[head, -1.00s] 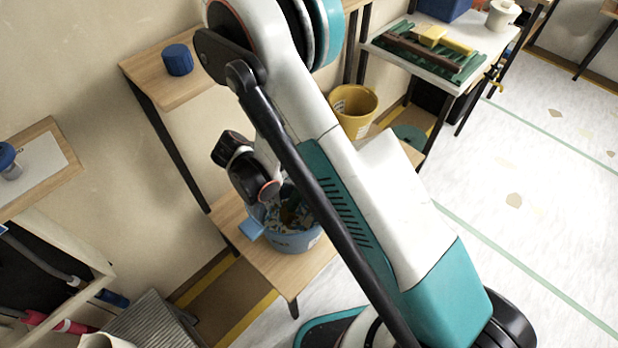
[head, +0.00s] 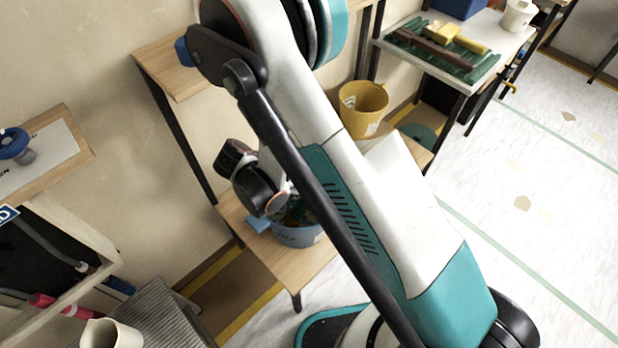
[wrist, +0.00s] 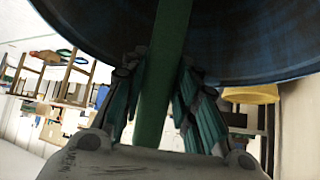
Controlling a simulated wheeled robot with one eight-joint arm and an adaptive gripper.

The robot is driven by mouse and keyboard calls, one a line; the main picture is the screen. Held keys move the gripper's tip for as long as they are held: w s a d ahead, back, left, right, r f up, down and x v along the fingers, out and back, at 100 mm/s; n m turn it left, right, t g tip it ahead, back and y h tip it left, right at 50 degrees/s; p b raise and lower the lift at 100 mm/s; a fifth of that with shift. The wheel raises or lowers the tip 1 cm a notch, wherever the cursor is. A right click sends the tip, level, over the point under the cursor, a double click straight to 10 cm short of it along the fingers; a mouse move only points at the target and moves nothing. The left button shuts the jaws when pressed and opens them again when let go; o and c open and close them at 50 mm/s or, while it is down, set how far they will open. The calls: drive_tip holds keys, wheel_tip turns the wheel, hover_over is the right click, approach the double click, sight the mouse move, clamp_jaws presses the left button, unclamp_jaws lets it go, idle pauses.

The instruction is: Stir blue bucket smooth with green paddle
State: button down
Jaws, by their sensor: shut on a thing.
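The blue bucket (head: 297,237) stands on a low wooden shelf left of centre in the head view, partly covered by my arm. Dark, mixed bits show inside its mouth, but the state of the contents is unclear. Its blue wall (wrist: 240,50) fills the top of the wrist view. My gripper (wrist: 160,70) is shut on the green paddle (wrist: 168,45), whose shaft runs up between the fingers and in front of the bucket wall. The paddle's far end is out of sight. In the head view my wrist is just above the bucket's left rim, and my fingers cannot be made out.
A yellow bucket (head: 362,112) stands on a shelf behind my arm. A white-topped table (head: 400,58) holds a green tray with yellow and brown tools. A side shelf (head: 75,135) and a ridged grey box (head: 150,322) are at left. Open floor lies right.

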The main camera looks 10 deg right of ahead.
drive_tip(key=shift+w+d, duration=2.1)
drive_tip(key=shift+d, duration=1.2)
drive_tip(key=shift+s+a, duration=0.7)
drive_tip(key=shift+a, duration=0.45)
drive_tip(key=shift+s+a, duration=0.75)
drive_tip(key=shift+a, duration=0.35)
drive_tip(key=shift+s+a, duration=0.7)
drive_tip(key=shift+a, duration=0.45)
drive_tip(key=shift+w+d, duration=2.15)
drive_tip(key=shift+d, duration=1.25)
drive_tip(key=shift+w+a, duration=0.2)
drive_tip(key=shift+a, duration=0.75)
drive_tip(key=shift+w+a, duration=0.2)
drive_tip(key=shift+a, duration=0.8)
drive_tip(key=shift+w+a, duration=0.2)
drive_tip(key=shift+a, duration=0.75)
drive_tip(key=shift+s+a, duration=0.15)
drive_tip(key=shift+s, duration=0.75)
drive_tip(key=shift+s+a, duration=0.2)
drive_tip(key=shift+s, duration=0.7)
drive_tip(key=shift+s+a, duration=0.15)
drive_tip(key=shift+s, duration=0.75)
drive_tip(key=shift+w+d, duration=2.15)
drive_tip(key=shift+d, duration=1.25)
drive_tip(key=shift+w+a, duration=0.25)
drive_tip(key=shift+a, duration=1.15)
drive_tip(key=shift+w+a, duration=0.2)
drive_tip(key=shift+a, duration=1.2)
